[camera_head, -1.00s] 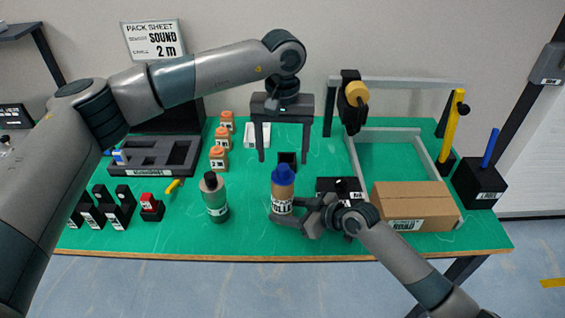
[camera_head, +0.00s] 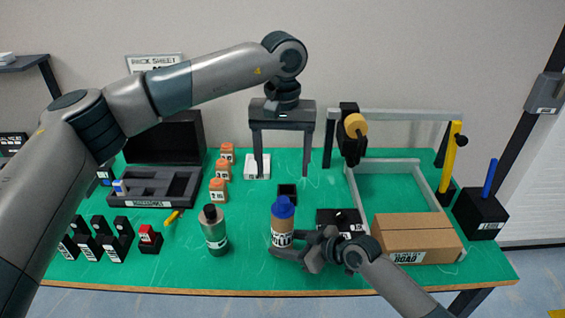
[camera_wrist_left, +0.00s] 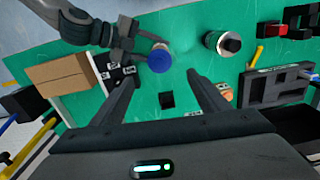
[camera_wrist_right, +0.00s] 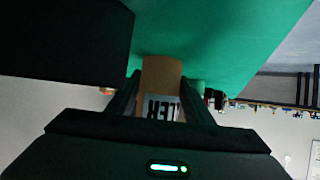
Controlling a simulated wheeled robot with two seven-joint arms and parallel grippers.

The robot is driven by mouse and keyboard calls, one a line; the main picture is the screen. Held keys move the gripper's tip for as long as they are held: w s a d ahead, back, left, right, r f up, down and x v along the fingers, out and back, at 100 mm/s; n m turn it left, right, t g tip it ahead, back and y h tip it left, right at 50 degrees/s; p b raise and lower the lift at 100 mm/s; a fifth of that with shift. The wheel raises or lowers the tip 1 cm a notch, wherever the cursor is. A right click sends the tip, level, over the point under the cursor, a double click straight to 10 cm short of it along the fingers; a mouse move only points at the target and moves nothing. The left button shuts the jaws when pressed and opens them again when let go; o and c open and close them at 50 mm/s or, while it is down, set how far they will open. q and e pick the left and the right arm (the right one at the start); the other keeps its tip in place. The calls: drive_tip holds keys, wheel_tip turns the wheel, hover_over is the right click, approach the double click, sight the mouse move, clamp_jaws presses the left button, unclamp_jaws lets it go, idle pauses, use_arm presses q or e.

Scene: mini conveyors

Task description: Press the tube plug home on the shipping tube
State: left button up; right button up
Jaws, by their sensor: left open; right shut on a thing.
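The shipping tube (camera_head: 282,236) is a brown cylinder with a white label, upright near the table's front edge. The blue tube plug (camera_head: 283,208) sits on its top end; I cannot tell how deep it is in. My right gripper (camera_head: 291,250) is shut around the tube's lower part, and the tube also shows between its fingers in the right wrist view (camera_wrist_right: 162,75). My left gripper (camera_head: 283,172) is open and empty, pointing down, higher than the plug and apart from it. In the left wrist view the plug (camera_wrist_left: 160,61) shows just beyond the fingertips.
A green bottle (camera_head: 213,232) stands left of the tube. A cardboard box (camera_head: 418,228) and a black block (camera_head: 338,217) are to the right. A small black open holder (camera_head: 287,190) stands behind. Orange-brown labelled blocks (camera_head: 218,190) and a dark tray (camera_head: 150,202) are at the left.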

sight(283, 199)
use_arm(q)
drive_tip(key=shift+n, duration=0.4)
clamp_jaws()
drive_tip(key=n, duration=0.6)
drive_tip(key=shift+f, duration=0.1)
drive_tip(key=shift+f, duration=0.15)
drive_tip(key=shift+f, duration=3.2)
drive_tip(key=shift+f, duration=0.55)
drive_tip(key=shift+d+r, duration=0.1)
idle(0.3)
wheel_tip(283, 199, up, 7)
idle(1.0)
